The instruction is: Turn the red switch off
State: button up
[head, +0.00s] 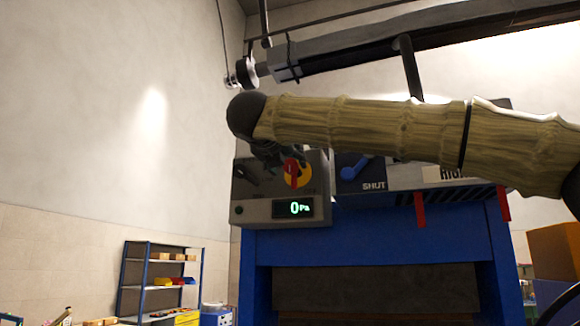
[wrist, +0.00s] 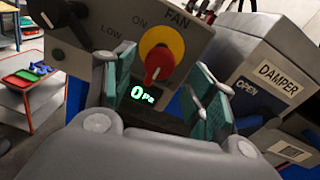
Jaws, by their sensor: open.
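The red switch (head: 291,176) is a red knob on a round yellow plate on the front of a grey control box (head: 252,211). In the wrist view the red switch (wrist: 158,63) lies between my fingers, beneath the word FAN, with ON to its left. My gripper (wrist: 162,90) is open, its green-padded fingers on either side of the switch. I cannot tell whether they touch it. In the head view my gripper (head: 270,152) is dark, just above and left of the switch, and partly hidden by my arm. The display (head: 296,208) reads 0 Pa.
A dark lever (wrist: 75,22) sits left of the switch on the same box. To the right is a damper box (wrist: 265,80) with a blue handle (head: 354,168) and a SHUT label. A blue press frame (head: 380,245) stands below. Shelves (head: 158,282) stand at lower left.

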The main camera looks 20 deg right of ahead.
jog(key=v, duration=0.6)
jog(key=shift+s, duration=0.25)
jog(key=shift+a, duration=0.1)
